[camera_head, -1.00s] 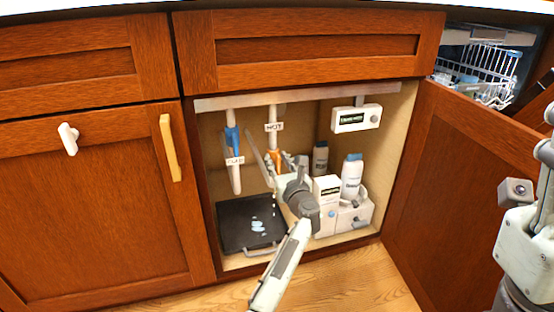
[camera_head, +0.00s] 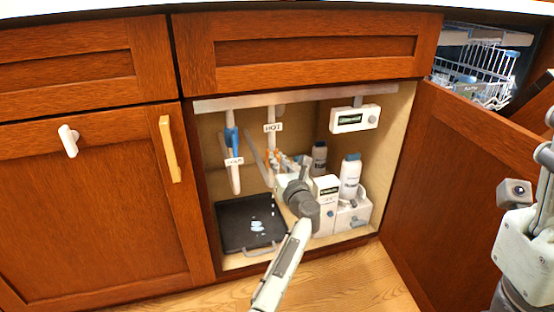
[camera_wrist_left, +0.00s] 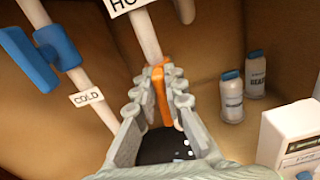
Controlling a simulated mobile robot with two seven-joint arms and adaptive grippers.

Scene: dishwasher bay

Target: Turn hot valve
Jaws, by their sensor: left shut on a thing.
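The hot valve's orange handle (camera_wrist_left: 161,94) sits on the white pipe below the HOT label (camera_head: 272,127). My left gripper (camera_wrist_left: 160,100) is inside the cabinet with its fingers on both sides of the orange handle, shut on it. In the head view my left gripper (camera_head: 282,165) and wrist hide most of the handle. The blue cold valve handle (camera_head: 232,140) is on the pipe to the left, with the COLD label (camera_wrist_left: 87,97) beside it. It is apart from the gripper.
A black tray (camera_head: 232,218) with pale spots lies on the cabinet floor at left. White bottles (camera_head: 350,178) and a white box (camera_head: 326,192) stand close to the right of my left wrist. A display unit (camera_head: 355,118) hangs above. The open door (camera_head: 450,185) bounds the right.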

